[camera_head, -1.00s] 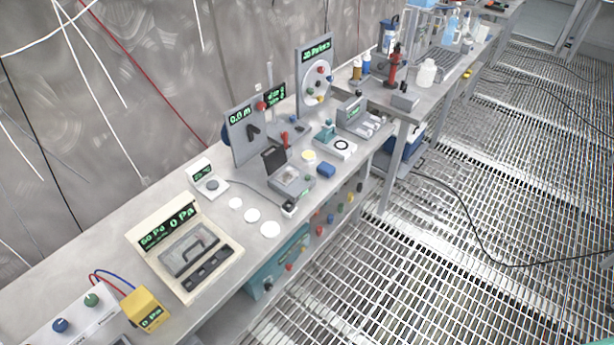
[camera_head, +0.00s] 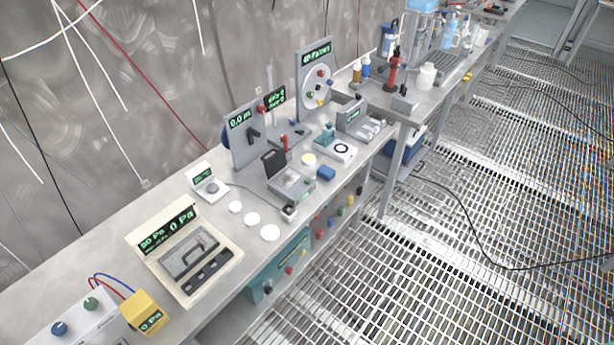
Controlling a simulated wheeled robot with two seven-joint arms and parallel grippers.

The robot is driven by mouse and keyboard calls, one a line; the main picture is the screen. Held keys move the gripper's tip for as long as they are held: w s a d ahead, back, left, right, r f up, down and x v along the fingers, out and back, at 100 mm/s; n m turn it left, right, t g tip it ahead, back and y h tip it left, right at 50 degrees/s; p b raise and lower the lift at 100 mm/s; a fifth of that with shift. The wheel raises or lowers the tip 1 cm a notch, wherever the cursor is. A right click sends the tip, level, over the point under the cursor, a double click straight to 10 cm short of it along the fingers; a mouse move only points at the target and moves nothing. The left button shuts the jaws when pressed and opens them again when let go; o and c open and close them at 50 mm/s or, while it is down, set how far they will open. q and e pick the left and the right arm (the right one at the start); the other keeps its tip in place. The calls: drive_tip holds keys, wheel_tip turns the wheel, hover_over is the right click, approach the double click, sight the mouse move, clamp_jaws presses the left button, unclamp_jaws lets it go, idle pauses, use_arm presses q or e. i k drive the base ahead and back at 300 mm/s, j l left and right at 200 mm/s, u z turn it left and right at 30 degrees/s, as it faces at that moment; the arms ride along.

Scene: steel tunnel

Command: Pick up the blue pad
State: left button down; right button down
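A small blue pad-like block (camera_head: 326,172) lies on the grey bench (camera_head: 90,245) near its front edge. It sits just right of a grey box with a clear top (camera_head: 291,183) and in front of a pale yellow disc (camera_head: 308,158). Nothing covers it. Neither of my grippers shows in the head view.
Three white discs (camera_head: 252,218) and a beige case with a green display (camera_head: 185,252) stand to the left. A white device with a black ring (camera_head: 341,150) stands behind the blue block. The grated floor (camera_head: 430,260) in front is open, with a black cable (camera_head: 470,222) on it.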

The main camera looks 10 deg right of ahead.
sight(327, 174)
drive_tip(key=i+l+u, duration=0.4)
drive_tip(key=l, duration=0.3)
drive_tip(key=i+l+u, duration=0.2)
drive_tip(key=l, duration=0.2)
